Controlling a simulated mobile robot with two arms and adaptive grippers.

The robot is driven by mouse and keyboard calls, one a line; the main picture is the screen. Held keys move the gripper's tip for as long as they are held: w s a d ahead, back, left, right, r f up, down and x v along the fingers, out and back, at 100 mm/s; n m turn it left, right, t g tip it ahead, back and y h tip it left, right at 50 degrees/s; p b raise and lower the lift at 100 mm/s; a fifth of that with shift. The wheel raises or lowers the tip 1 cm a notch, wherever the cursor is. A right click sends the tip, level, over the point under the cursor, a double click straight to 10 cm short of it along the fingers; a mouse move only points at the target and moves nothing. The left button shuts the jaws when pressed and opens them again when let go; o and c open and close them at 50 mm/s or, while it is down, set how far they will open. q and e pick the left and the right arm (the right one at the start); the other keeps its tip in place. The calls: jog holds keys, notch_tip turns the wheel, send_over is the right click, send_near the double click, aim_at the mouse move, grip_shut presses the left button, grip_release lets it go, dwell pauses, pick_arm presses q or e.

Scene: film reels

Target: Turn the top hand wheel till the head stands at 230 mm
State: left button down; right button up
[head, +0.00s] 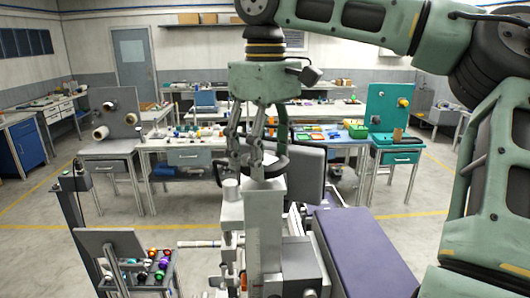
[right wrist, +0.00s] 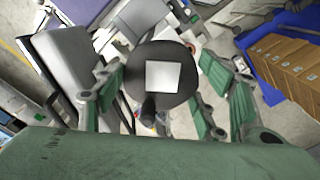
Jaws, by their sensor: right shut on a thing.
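The top hand wheel (head: 270,168) is a dark ring on top of a tall grey column (head: 264,225) of the machine. In the right wrist view it is a black disc (right wrist: 136,66) with a pale square in its middle and a dark grip knob (right wrist: 151,107) at its lower edge. My right gripper (head: 253,150) points down over the wheel with its fingers at the rim. The head's height reading cannot be made out. My left gripper is not in view.
A dark panel (head: 305,172) stands close behind the column. A purple padded bench top (head: 358,250) lies to the right. A small stand with coloured reels (head: 160,264) is at the lower left. Workbenches line the back, with open floor (head: 400,198) between.

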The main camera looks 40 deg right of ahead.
jog(key=m, duration=0.6)
jog(key=shift+w+r+m, duration=0.1)
jog(key=shift+r+m, duration=0.05)
jog(key=shift+m, duration=0.15)
dwell(0.4)
jog(key=o, duration=1.1)
jog(key=shift+r, duration=3.65)
